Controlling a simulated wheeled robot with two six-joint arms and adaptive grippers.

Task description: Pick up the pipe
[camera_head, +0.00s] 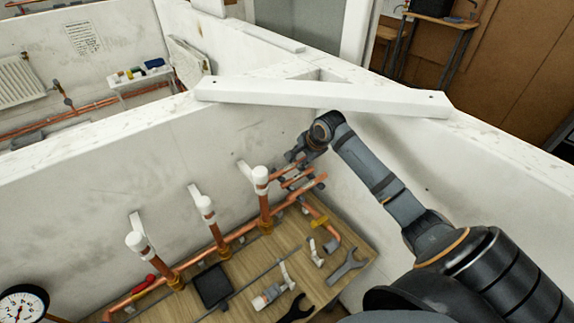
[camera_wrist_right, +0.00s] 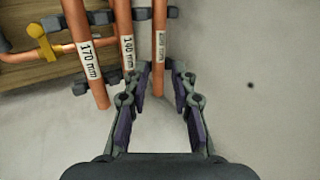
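Three copper pipes lie side by side in the right wrist view: one labelled 170 mm (camera_wrist_right: 86,55) at left, one labelled 140 mm (camera_wrist_right: 124,25) in the middle, and a third (camera_wrist_right: 159,25) whose label is hard to read. My right gripper (camera_wrist_right: 162,80) is open, and the lower end of the third pipe shows between its fingertips; I cannot tell whether they touch it. In the head view the right gripper (camera_head: 297,157) is just above the short pipes (camera_head: 298,180) in the bay corner and partly hides them. My left gripper is not in view.
Dark holders (camera_wrist_right: 97,86) bear the pipes by the white wall. A white beam (camera_head: 320,97) spans the corner above the gripper.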

